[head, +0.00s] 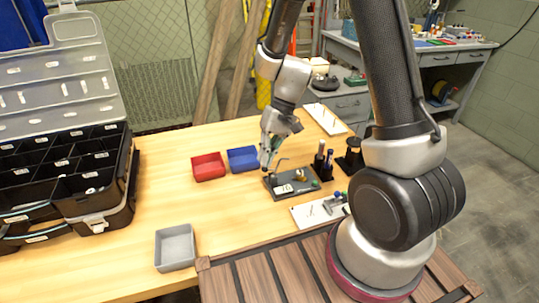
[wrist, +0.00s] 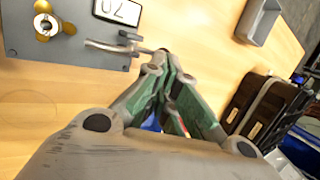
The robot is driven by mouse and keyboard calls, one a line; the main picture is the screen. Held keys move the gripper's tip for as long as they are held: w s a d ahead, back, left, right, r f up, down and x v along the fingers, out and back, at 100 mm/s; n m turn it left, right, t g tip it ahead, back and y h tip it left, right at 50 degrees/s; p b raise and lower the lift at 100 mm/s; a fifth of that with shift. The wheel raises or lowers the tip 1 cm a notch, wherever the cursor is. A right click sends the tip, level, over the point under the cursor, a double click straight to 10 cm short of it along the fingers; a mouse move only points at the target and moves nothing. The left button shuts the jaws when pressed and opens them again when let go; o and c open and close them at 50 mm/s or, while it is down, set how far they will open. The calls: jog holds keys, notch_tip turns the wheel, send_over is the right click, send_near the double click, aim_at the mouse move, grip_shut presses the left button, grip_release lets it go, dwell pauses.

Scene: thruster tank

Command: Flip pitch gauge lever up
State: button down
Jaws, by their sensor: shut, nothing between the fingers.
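The dark grey gauge panel (head: 283,194) lies on the wooden table in the head view, and part of it fills the upper left of the wrist view (wrist: 70,65). A thin metal lever (wrist: 118,48) runs along the panel's edge; its tip reaches the fingertips, and I cannot tell whether they touch. My gripper (wrist: 166,62) is shut and empty beside the lever. In the head view my gripper (head: 266,163) is at the panel's left end.
A red bin (head: 208,167) and a blue bin (head: 242,158) stand behind and left of the panel. A grey tray (head: 175,248) is at the front left. A black organizer case (head: 100,205) stands far left. Dark upright tools (head: 322,162) stand right of the panel.

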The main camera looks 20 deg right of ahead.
jog(key=shift+a+f+h, duration=0.4)
jog(key=shift+a+h, duration=0.35)
jog(key=shift+a+f+h, duration=0.35)
jog(key=shift+a+h, duration=0.4)
jog(key=shift+a+f, duration=0.1)
